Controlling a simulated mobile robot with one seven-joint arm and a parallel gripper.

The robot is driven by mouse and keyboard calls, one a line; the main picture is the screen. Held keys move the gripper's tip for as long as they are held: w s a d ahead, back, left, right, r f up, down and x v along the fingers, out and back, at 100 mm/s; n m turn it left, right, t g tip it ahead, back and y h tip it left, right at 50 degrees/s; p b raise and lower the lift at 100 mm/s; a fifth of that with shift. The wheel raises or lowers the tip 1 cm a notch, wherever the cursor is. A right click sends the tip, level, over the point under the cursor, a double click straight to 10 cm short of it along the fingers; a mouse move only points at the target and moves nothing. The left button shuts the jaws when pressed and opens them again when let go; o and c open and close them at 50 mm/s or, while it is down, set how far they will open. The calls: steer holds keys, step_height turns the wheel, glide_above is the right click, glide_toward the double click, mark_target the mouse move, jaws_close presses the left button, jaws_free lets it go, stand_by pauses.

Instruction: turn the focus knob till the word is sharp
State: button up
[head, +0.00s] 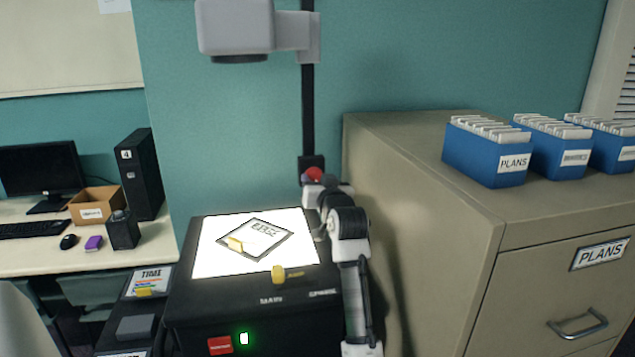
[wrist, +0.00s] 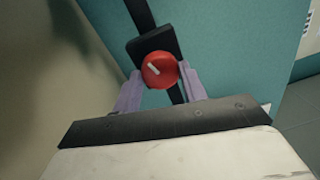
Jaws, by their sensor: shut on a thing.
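The red focus knob (wrist: 159,70) sits on a black block on the projector's post. It has a white pointer line, tilted in the wrist view. In the head view the knob (head: 314,174) is partly hidden by my arm. My gripper (wrist: 161,80) is shut on the knob, with one purple finger on each side. The overhead projector (head: 190,292) has a lit white stage holding a framed slide (head: 262,236) with dark lettering and a yellow tab. The projector head (head: 235,28) hangs above on the post. No projected word is in view, so its sharpness cannot be seen.
A beige filing cabinet (head: 412,150) stands close at the right of my arm, with blue file boxes (head: 484,160) on top. At left, a desk holds a monitor (head: 40,172), cardboard box (head: 96,203) and computer tower (head: 139,175).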

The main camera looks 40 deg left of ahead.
steer(key=n+b, duration=0.2)
steer(key=shift+d+f+n, duration=0.1)
steer(key=shift+n, duration=0.3)
steer(key=n+b, duration=0.1)
steer(key=n, duration=0.1)
steer(key=shift+n+h, duration=0.3)
steer(key=shift+r, duration=0.2)
steer(key=o, duration=1)
steer(key=shift+s, duration=0.1)
steer(key=shift+s+d+f+b, duration=0.1)
steer(key=shift+s+d+b, duration=0.1)
steer(key=shift+d+b, duration=0.15)
steer(key=b+v, duration=0.4)
steer(key=v, duration=0.8)
steer(key=shift+s+d, duration=0.25)
steer(key=shift+d, duration=0.05)
